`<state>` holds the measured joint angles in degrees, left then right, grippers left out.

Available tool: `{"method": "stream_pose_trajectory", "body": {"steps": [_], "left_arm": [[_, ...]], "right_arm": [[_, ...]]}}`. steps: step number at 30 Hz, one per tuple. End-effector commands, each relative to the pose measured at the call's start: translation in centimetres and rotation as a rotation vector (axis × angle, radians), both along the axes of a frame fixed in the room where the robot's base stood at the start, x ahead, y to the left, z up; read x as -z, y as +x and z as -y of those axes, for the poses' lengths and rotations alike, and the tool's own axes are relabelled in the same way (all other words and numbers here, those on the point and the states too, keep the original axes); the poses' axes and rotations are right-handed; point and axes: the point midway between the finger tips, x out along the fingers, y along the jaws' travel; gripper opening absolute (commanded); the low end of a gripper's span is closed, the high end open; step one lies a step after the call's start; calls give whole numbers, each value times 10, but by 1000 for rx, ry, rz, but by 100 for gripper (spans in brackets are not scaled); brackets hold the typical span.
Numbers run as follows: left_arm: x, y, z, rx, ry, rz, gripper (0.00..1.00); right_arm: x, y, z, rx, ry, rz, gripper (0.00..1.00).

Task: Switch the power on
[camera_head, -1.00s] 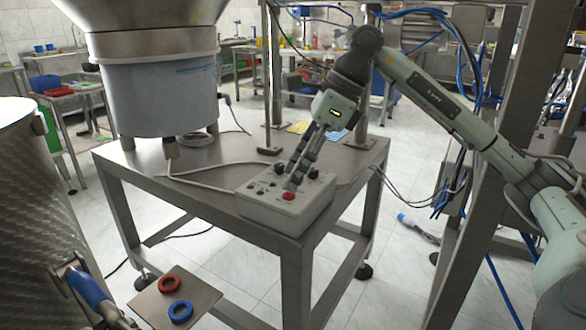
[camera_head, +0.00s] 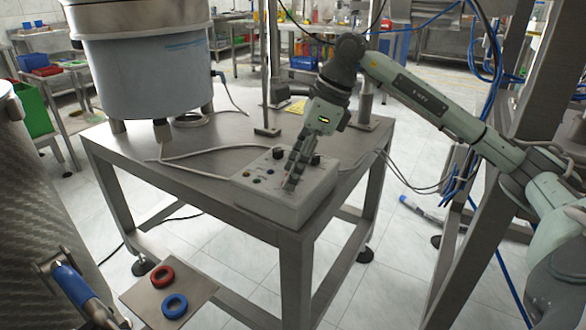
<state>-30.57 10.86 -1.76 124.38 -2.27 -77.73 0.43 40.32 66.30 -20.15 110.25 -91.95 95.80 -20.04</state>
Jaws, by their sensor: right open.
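The control box (camera_head: 275,206) is pale grey and sits at the front corner of the metal table. Its top has a row of small buttons and dark knobs; one black knob (camera_head: 279,154) shows behind my gripper. My right gripper (camera_head: 291,182) points down over the box, its fingers over the panel. The fingers look close together in this view, with nothing seen held. The fingertips are at or just above the panel's front part; I cannot tell whether they touch. They hide part of the panel, and the red button is not visible. My left gripper is not in view.
A large feeder bowl (camera_head: 140,75) stands on the table (camera_head: 130,145) at left. A cable runs across the tabletop to the box. A metal drum fills the left edge. Metal posts stand at right.

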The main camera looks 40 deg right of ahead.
Motion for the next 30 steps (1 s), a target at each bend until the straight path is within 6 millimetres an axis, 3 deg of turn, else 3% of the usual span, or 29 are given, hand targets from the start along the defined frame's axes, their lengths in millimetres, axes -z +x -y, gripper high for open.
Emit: {"method": "stream_pose_trajectory", "body": {"steps": [8, 20, 30], "left_arm": [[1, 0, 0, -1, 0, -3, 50], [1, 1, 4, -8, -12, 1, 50], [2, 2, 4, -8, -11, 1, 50]], "right_arm": [[2, 1, -1, -1, 1, 1, 47], [2, 1, -1, 0, 1, 1, 0], [2, 0, -1, 46, 0, 1, 0]]}}
